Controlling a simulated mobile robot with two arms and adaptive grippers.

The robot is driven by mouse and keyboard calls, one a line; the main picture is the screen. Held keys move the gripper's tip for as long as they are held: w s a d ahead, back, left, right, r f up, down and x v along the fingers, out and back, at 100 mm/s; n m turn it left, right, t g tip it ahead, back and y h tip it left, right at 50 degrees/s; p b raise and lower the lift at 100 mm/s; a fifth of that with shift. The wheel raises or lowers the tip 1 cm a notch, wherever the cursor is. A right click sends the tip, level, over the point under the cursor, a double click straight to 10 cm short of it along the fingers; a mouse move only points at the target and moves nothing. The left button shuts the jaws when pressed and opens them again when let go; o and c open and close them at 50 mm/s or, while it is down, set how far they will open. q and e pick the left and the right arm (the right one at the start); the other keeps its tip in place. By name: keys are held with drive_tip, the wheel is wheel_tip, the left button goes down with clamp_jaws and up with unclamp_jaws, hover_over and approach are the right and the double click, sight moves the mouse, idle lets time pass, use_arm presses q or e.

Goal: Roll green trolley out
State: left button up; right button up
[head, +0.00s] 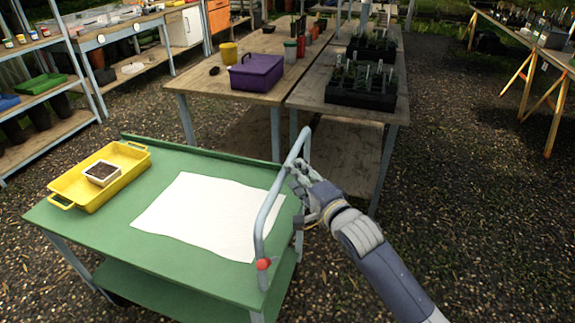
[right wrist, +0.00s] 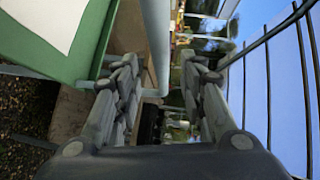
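The green trolley (head: 165,240) stands at the lower left in the head view, with a raised green edge along its back. Its grey tube handle (head: 270,213) rises at its right end, with a red knob (head: 263,264) low on it. My right gripper (head: 304,184) is at the upper part of the handle. In the right wrist view, its two fingers (right wrist: 160,70) are apart, with the handle tube (right wrist: 156,35) showing between them. A gap shows between the tube and the right-hand finger. My left gripper is not in view.
A yellow tray (head: 128,151) with a small white pot (head: 102,173) and a white sheet (head: 190,215) lie on the trolley. Wooden tables (head: 190,82) with a purple box (head: 256,72) stand close behind. Open gravel (head: 465,200) lies to the right.

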drive_tip(key=shift+x, duration=3.3)
drive_tip(key=shift+c, duration=0.6)
clamp_jaws()
